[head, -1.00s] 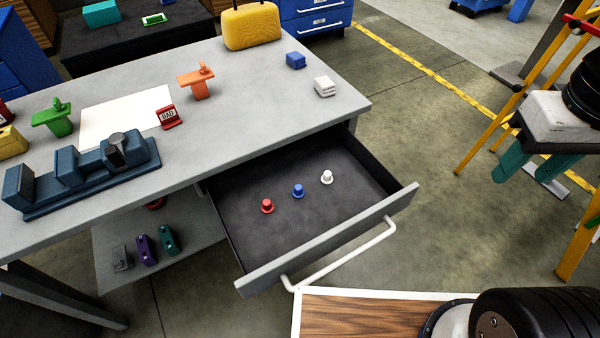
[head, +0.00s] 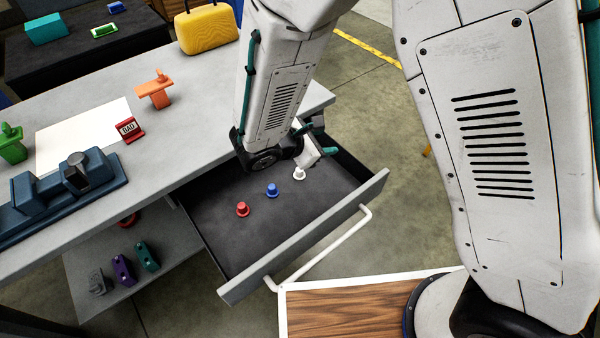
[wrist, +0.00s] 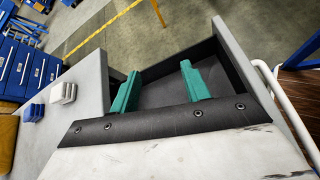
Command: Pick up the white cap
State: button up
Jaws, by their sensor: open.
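The white cap (head: 299,174) stands upright in the open drawer (head: 215,240), right of a blue cap (head: 272,190) and a red cap (head: 242,209). My gripper (head: 316,136) is over the far right part of the drawer, above and just beyond the white cap in the head view, partly hidden by my arm. In the wrist view its teal fingers (wrist: 160,88) are spread apart with nothing between them. The dark drawer floor (wrist: 165,92) shows behind them there. The white cap does not show in the wrist view.
The grey tabletop (head: 190,125) overhangs the drawer's back. A blue block (wrist: 34,112) and a white block (wrist: 63,93) sit on it near my gripper. The drawer's front wall (head: 310,235) and white handle (head: 330,248) are on the near side.

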aim_at(297, 177)
jog(key=a+f+n+t+y, duration=0.1)
jog(key=a+f+n, duration=0.1)
jog(key=a+f, duration=0.1)
jog(key=s+a+f+n+t, duration=0.1)
jog(key=a+f+n, duration=0.2)
jog(key=f, duration=0.2)
jog(key=a+f+n+t+y, duration=0.1)
jog(key=a+f+n, duration=0.1)
jog(key=a+f, duration=0.1)
jog(key=shift+s+f+y, duration=0.3)
jog(key=shift+s+f, duration=0.1)
jog(key=shift+f, duration=0.2)
jog(key=shift+w+f+n, duration=0.2)
jog(key=shift+f+n, duration=0.1)
jog(key=shift+f, duration=0.05)
jog(key=x, duration=0.7)
jog(key=shift+w+r, duration=0.1)
jog(key=shift+w, duration=0.1)
grip_shut()
